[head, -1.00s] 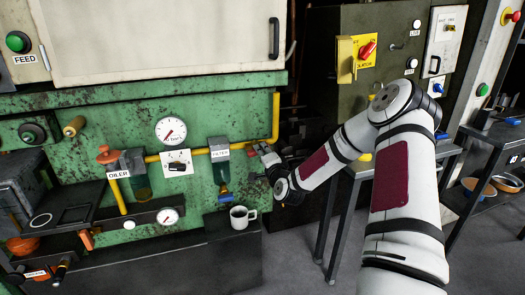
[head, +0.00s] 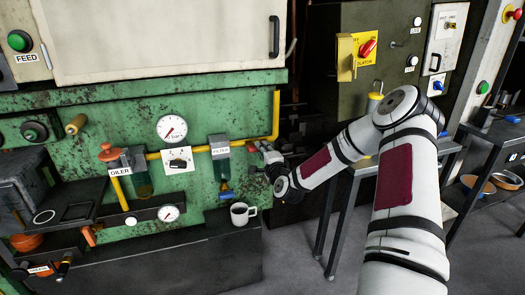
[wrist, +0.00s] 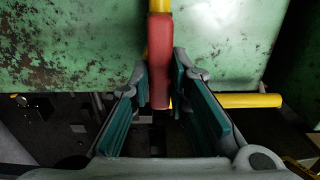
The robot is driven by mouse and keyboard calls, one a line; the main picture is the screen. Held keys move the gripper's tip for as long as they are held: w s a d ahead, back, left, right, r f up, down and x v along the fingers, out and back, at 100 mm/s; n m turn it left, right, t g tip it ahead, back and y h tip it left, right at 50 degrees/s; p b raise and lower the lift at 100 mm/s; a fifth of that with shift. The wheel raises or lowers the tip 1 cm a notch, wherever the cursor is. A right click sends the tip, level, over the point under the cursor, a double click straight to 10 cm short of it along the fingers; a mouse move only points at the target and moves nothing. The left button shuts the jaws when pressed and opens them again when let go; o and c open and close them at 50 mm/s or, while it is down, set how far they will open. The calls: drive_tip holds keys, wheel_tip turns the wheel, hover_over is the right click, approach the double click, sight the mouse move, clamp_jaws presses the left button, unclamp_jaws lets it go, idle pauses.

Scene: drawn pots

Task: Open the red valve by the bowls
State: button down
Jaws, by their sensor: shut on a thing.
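A red lever handle (wrist: 160,60) hangs down from a yellow pipe in the wrist view, in front of green metal. My gripper (wrist: 160,98) has its teal-padded fingers on either side of the handle's lower end and is shut on it. In the head view my gripper (head: 264,152) is at the green machine, just right of the filter (head: 220,150); the handle is small and mostly hidden there. Bowls (head: 478,185) sit on a low shelf at the far right, well away from my gripper.
A white mug (head: 241,214) stands on the dark ledge below my gripper. A yellow pipe (head: 276,115) runs along the machine front. A dark grey table (head: 350,180) stands right of the machine, behind my arm. Grey floor shows at the lower right.

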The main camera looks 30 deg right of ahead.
drive_tip(key=c, duration=1.5)
unclamp_jaws()
drive_tip(key=v, duration=1.2)
